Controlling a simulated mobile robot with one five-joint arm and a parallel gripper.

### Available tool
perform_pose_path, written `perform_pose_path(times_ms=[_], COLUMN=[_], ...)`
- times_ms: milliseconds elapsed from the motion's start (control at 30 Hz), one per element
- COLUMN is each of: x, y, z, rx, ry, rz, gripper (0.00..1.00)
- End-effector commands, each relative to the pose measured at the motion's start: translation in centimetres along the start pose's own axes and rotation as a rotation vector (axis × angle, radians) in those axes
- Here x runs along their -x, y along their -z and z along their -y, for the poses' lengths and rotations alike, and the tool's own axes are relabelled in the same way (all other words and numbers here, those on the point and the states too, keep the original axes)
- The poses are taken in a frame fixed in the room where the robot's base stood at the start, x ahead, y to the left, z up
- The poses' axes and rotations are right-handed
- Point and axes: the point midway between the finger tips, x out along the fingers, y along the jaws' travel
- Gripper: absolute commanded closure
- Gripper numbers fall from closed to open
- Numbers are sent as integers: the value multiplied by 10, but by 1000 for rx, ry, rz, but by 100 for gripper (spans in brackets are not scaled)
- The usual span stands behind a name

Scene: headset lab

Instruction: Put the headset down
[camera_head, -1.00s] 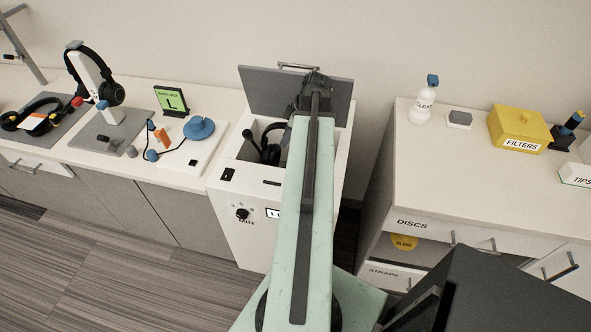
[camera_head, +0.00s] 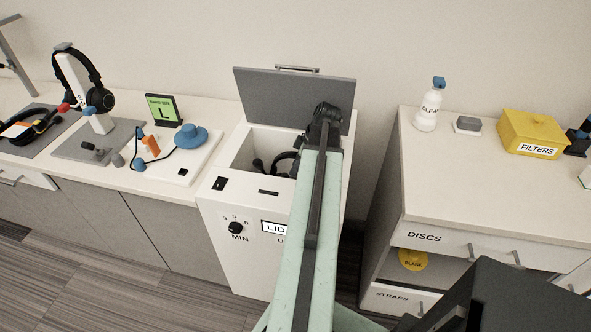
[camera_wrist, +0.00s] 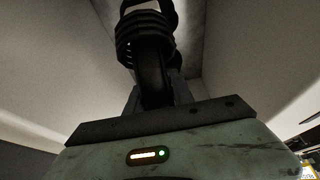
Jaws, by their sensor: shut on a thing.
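A black headset (camera_head: 278,163) is inside the open white box (camera_head: 213,210), partly hidden by the box's front wall and my arm. In the wrist view a black ringed ear cup and band (camera_wrist: 145,35) show up close. My gripper (camera_wrist: 153,88) is shut on the headset there. In the head view my gripper is hidden behind my arm, over the box opening. I cannot tell whether the headset touches the box floor. The box's grey lid (camera_head: 285,95) stands open at the back, and its front has a dial (camera_head: 236,228) and a display reading "LID" (camera_head: 274,227).
A headset on a white stand (camera_head: 85,85), another headset (camera_head: 40,125) on a grey mat, and a green "L" sign (camera_head: 164,108) are on the left counter. A bottle (camera_head: 428,108) and yellow filters box (camera_head: 533,132) are on the right cabinet (camera_head: 430,185).

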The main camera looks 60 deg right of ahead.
Motion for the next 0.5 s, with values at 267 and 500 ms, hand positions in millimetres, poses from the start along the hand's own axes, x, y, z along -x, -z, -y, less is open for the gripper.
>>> perform_pose_path(times_ms=[267, 500], x=[-2, -1], y=[-1, -1], z=[0, 0], rx=[-1, -1], ry=[-1, -1], rz=[0, 0], gripper=[66, 49])
